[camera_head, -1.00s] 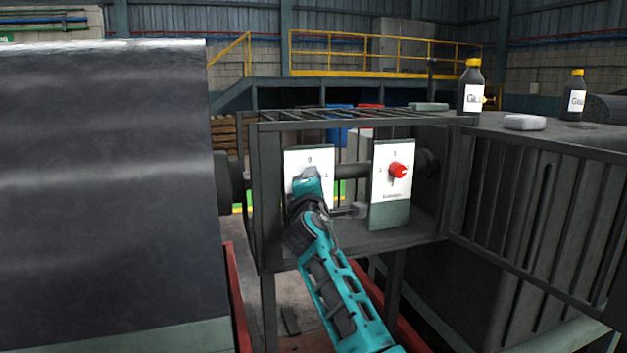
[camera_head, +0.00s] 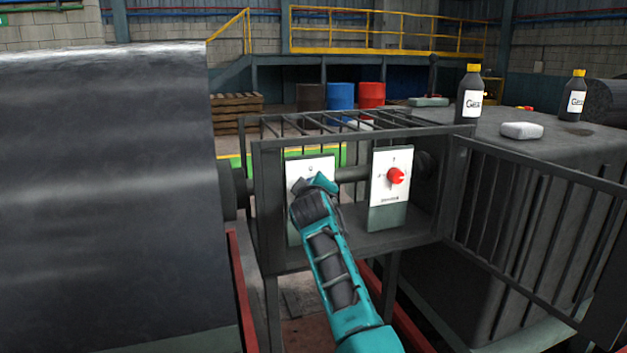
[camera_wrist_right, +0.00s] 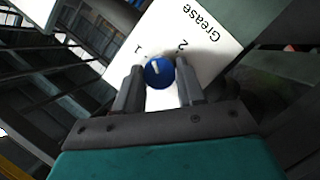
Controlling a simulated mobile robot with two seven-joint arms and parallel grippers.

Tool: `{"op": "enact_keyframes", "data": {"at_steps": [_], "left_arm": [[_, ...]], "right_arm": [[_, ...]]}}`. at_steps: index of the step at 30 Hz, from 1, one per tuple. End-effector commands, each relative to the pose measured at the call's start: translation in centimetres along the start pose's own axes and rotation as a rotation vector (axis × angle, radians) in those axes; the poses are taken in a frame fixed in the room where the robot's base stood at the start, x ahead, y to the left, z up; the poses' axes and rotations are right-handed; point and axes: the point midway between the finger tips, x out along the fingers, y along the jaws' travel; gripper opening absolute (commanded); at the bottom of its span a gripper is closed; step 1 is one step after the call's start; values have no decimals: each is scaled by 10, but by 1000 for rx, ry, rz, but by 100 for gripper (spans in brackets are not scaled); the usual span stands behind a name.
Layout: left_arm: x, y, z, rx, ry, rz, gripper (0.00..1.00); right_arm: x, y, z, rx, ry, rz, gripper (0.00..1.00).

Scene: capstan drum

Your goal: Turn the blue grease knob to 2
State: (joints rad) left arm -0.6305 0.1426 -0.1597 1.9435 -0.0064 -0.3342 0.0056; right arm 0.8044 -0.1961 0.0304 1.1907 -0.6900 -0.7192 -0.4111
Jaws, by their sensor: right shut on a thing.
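The blue grease knob (camera_wrist_right: 160,72) sits on a white panel with "Grease", "1" and "2" printed on it. In the right wrist view the knob is between the two fingers of my right gripper (camera_wrist_right: 160,88), which is shut on it. A short white mark shows on the knob's upper left part; I cannot tell surely which number it points to. In the head view the white grease panel (camera_head: 298,172) is the left one in the frame, and my right gripper (camera_head: 318,187) covers the knob there. My left gripper is not in view.
A second white panel (camera_head: 384,190) with a red knob (camera_head: 395,176) stands to the right. A dark metal frame (camera_head: 345,254) surrounds both panels. A large dark drum (camera_head: 105,190) fills the left. Bottles (camera_head: 472,100) stand on the right surface.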

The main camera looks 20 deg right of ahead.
Motion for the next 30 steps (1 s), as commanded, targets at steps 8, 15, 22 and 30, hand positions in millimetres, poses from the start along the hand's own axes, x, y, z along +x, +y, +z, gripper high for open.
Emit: {"op": "enact_keyframes", "data": {"at_steps": [8, 15, 22, 30], "left_arm": [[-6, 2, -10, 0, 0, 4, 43], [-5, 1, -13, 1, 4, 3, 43], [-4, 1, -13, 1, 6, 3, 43], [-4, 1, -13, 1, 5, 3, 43]], "right_arm": [[0, 3, -1, 245, -12, -98, 8], [0, 4, 0, 457, -21, -182, 8], [1, 6, 1, 652, -32, -261, 8], [1, 6, 2, 837, -40, -336, 8]]}}
